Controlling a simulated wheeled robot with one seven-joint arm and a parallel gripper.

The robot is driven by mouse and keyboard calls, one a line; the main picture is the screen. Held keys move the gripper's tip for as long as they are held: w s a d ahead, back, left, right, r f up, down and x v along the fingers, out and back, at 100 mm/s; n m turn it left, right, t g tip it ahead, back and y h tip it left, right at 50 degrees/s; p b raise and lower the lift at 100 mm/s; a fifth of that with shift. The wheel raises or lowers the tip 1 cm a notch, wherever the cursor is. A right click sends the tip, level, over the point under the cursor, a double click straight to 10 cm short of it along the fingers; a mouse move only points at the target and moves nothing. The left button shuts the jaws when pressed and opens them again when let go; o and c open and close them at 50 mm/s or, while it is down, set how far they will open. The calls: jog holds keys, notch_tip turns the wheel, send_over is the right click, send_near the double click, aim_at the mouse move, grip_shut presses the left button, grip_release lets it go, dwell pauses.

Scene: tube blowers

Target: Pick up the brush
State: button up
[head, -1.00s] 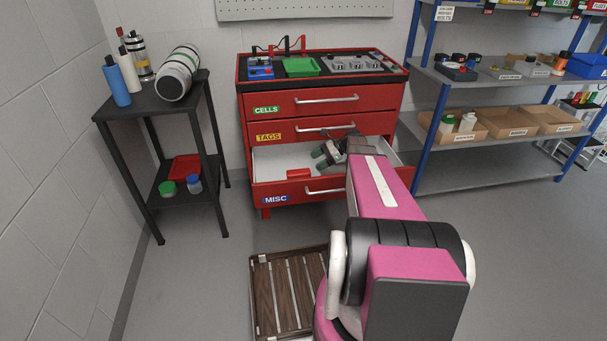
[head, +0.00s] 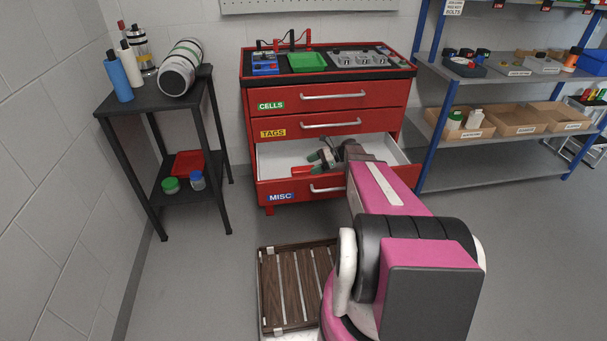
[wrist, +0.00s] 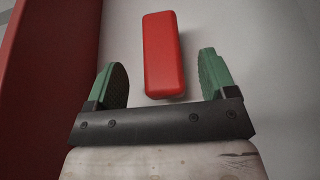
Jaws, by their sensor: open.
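A red, rounded, oblong object lies in the open bottom drawer (head: 268,157), labelled MISC. It seems to be the brush (head: 302,170), but no bristles show. In the wrist view the red brush (wrist: 163,55) lies lengthwise between the fingers, on the pale drawer floor. My gripper (wrist: 163,75) is open, with a green pad on either side of the brush and a visible gap on both sides. In the head view my gripper (head: 322,158) is inside the drawer, beside the red object. I cannot tell its exact height above the drawer floor.
The drawer's red front (head: 290,190) stands close to the gripper; it shows at left in the wrist view. The CELLS drawer (head: 330,97) and TAGS drawer (head: 340,125) above are shut. A black side table (head: 160,100) stands left, a shelf rack (head: 500,145) right.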

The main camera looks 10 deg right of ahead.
aim_at(305, 168)
jog(key=x, duration=0.3)
jog(key=shift+a+f, duration=0.1)
jog(key=c, duration=1)
